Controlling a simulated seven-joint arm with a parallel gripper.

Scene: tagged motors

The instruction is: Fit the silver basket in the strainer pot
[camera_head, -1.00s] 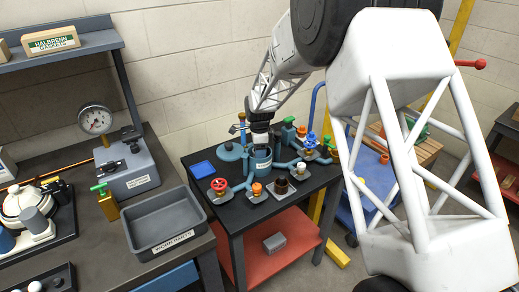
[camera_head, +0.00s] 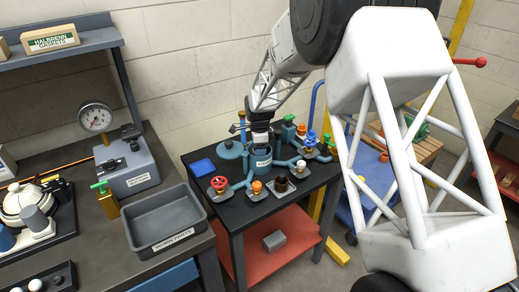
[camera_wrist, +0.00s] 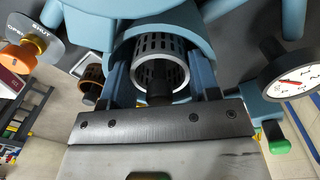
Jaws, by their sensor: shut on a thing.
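The strainer pot (camera_head: 262,160) is a blue round body on the pipework of the dark bench, and its wall also shows in the wrist view (camera_wrist: 180,20). My gripper (camera_head: 260,141) is directly above its mouth, pointing down. The silver basket (camera_wrist: 174,68), a slotted metal cylinder, shows between my gripper's fingers (camera_wrist: 160,80) in the wrist view. My gripper is shut on it. The basket lines up with the pot's opening and appears at least partly inside it. Its lower end and depth are hidden.
A red valve wheel (camera_head: 219,184), an orange-topped fitting (camera_head: 257,187) and a dark brown cup (camera_head: 282,185) stand in front of the pot. Blue pipes surround it. A dial gauge (camera_wrist: 292,82) is close at right in the wrist view. A blue tray (camera_head: 203,167) lies left.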

